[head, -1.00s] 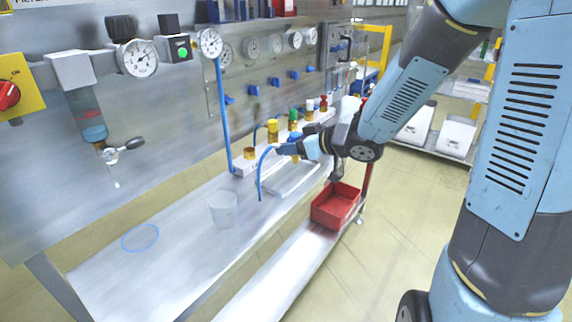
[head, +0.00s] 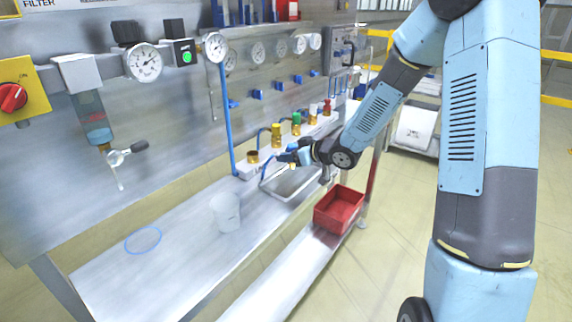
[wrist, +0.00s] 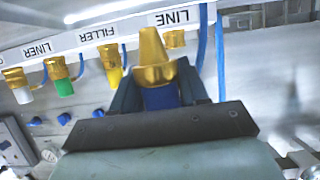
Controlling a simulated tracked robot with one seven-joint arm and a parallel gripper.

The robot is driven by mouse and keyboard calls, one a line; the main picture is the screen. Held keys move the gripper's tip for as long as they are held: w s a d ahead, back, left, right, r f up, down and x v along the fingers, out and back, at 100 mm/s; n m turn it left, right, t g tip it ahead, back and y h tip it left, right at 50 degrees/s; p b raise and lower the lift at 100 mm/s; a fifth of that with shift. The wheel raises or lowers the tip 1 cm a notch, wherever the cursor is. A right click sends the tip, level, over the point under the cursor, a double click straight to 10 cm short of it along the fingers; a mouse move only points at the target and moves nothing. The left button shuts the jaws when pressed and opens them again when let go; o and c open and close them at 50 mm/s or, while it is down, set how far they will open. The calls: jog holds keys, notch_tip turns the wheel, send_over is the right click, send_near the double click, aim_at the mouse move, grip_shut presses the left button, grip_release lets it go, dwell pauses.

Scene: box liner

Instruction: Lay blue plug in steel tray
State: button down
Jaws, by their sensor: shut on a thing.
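My gripper (head: 287,157) is shut on the blue plug (wrist: 161,97), which has a blue body and a flared brass end (wrist: 158,65) pointing away from the jaws. In the wrist view the blue body sits between the two dark fingers.
A white labelled manifold (head: 246,170) with brass fittings and coloured plugs runs behind the tray. A blue hose (head: 226,120) hangs near it. A clear cup (head: 226,212) and blue ring (head: 143,240) stand left on the bench. A red bin (head: 339,208) is at front right.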

jog(key=shift+w+a+f, duration=0.1)
jog(key=shift+w+f, duration=0.25)
jog(key=shift+f, duration=1.65)
jog(key=c, duration=0.6)
grip_release()
jog(key=shift+f, duration=0.1)
